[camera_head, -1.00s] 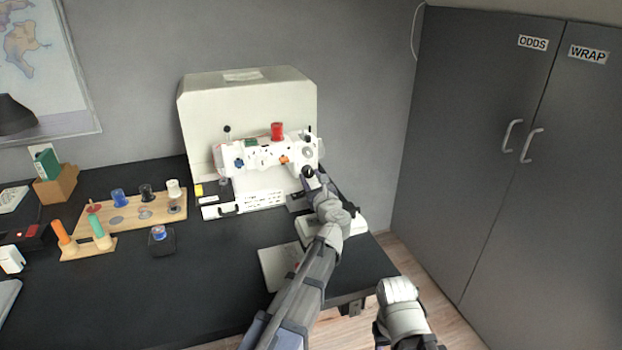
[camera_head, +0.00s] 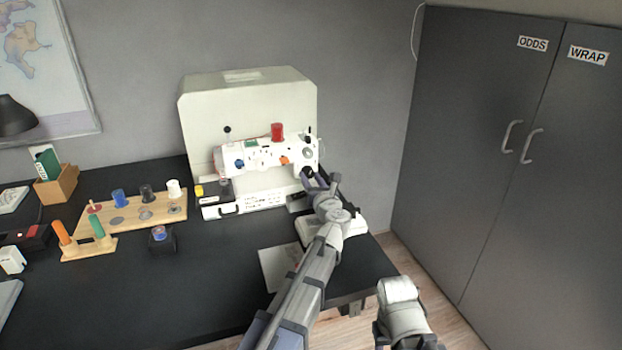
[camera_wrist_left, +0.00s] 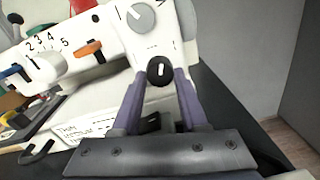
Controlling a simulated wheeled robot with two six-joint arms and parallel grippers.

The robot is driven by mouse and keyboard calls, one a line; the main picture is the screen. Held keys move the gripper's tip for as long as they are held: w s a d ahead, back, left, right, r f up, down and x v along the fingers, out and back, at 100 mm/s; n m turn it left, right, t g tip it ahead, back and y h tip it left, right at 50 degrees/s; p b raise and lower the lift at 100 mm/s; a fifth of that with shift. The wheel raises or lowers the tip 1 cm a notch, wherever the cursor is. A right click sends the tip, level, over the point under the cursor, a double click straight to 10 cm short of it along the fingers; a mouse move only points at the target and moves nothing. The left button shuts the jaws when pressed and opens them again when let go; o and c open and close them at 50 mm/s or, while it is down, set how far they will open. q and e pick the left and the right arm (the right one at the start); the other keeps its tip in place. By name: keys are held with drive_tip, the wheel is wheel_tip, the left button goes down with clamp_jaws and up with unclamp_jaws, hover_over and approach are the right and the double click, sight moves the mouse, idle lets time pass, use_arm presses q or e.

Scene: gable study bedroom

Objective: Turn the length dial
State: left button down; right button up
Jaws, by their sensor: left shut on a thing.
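The white sewing machine (camera_head: 262,156) stands on the black desk against its pale cover. A round black dial (camera_wrist_left: 160,70) with a white mark sits low at the right end of its body; it also shows in the head view (camera_head: 307,172). I take it for the length dial, though I can read no label on it. The white mark stands nearly upright in the left wrist view. My left gripper (camera_wrist_left: 160,76) is shut on this dial, one purple finger on each side; it also shows in the head view (camera_head: 317,178). My right gripper is out of view.
A grey dial (camera_wrist_left: 140,17) and an orange lever (camera_wrist_left: 89,48) are close above and left. A red spool (camera_head: 277,131) tops the machine. A wooden spool rack (camera_head: 130,215) is at left. Grey cupboards (camera_head: 480,150) stand at right.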

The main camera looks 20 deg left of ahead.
use_arm(q)
drive_tip(key=shift+m, duration=2.1)
drive_tip(key=shift+c, duration=2.2)
unclamp_jaws()
